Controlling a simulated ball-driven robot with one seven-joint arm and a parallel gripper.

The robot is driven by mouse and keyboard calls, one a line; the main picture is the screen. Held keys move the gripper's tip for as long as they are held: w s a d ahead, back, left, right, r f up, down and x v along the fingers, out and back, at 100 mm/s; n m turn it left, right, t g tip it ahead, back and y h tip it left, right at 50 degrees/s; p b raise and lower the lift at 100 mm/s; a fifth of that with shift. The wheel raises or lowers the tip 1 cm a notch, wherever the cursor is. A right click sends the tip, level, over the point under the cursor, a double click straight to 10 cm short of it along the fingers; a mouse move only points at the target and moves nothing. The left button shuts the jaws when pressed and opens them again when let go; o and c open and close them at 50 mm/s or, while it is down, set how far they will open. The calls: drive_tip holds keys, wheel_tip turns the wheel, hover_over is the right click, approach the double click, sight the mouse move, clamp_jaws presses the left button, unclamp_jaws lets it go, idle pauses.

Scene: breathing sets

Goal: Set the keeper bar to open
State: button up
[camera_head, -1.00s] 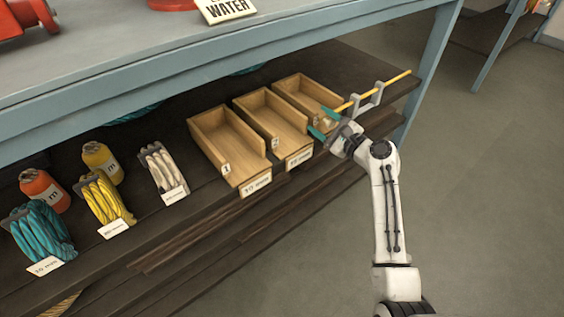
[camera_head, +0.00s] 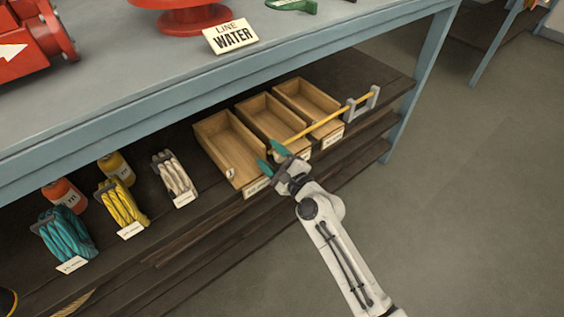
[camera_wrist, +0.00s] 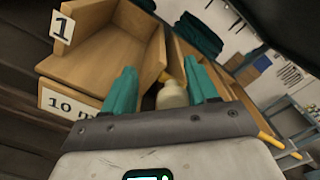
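The keeper bar (camera_head: 325,125) is a thin yellow rod in a grey bracket (camera_head: 363,104) at the shelf's right end. It runs left from the bracket across the middle and right wooden boxes. Its cream knob (camera_wrist: 172,94) is at its left end, near the front of the middle box. My gripper (camera_head: 272,153) is at that end, beside the left box's front right corner. In the wrist view the teal fingers are apart with the knob between them. The knob is close to the right finger, with a gap to the left one. Contact is hard to tell.
The left box (camera_head: 229,147) carries a 1 tag and stands clear of the bar. Hose coils (camera_head: 123,203) and bottles stand further left on the shelf. The blue-grey bench top (camera_head: 290,45) overhangs the shelf. Open floor lies to the right.

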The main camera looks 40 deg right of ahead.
drive_tip(key=s, duration=0.5)
drive_tip(key=shift+s+a, duration=0.15)
drive_tip(key=shift+a, duration=0.2)
